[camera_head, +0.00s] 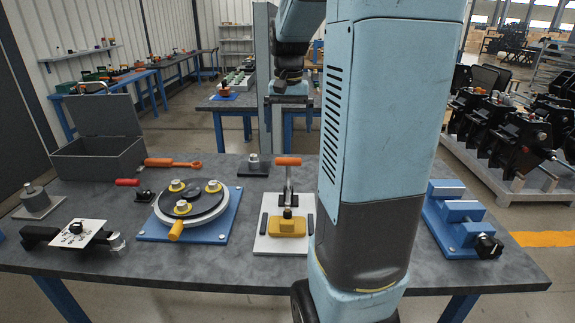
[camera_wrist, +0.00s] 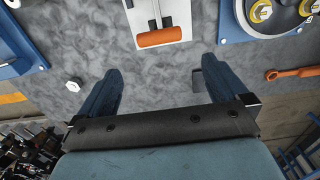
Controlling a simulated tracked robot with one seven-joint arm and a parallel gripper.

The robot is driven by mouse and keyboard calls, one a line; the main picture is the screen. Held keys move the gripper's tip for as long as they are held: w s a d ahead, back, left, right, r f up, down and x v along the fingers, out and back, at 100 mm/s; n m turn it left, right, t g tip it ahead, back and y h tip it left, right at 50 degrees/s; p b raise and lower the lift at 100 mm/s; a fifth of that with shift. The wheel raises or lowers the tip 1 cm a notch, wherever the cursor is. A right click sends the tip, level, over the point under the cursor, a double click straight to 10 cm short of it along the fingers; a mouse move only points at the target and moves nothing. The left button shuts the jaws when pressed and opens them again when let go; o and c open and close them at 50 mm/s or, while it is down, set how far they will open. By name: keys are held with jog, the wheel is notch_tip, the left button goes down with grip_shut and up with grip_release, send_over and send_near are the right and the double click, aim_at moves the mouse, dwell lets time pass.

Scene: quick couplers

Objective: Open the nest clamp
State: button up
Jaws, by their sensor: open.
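The nest clamp has a white base plate (camera_head: 268,243) at the front middle of the bench. A yellow block (camera_head: 287,228) sits on the plate between dark side pads. Behind the block, a metal lever stands roughly upright, topped by an orange crossbar handle (camera_head: 288,161). In the wrist view the orange handle (camera_wrist: 163,37) lies across the top middle, with part of the white plate beyond it. My gripper (camera_wrist: 163,73) is open and empty, its two blue fingers spread wide. The handle is ahead of the fingertips, apart from them. My arm column hides the clamp's right surroundings in the head view.
A blue plate with a round fixture (camera_head: 190,204) stands left of the clamp. A small grey plate with a post (camera_head: 253,166) is behind it. A blue stepped fixture (camera_head: 463,222) is at right. An orange wrench (camera_wrist: 292,73) and a white nut (camera_wrist: 73,85) lie on the bench.

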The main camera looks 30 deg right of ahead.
aim_at(289, 165)
notch_tip(289, 165, down, 13)
jog(key=shift+s+r, duration=0.1)
dwell(0.4)
jog(key=shift+c, duration=0.3)
jog(key=c, duration=1.2)
jog(key=shift+d, duration=0.2)
jog(key=shift+c, duration=0.4)
jog(key=shift+a, duration=0.2)
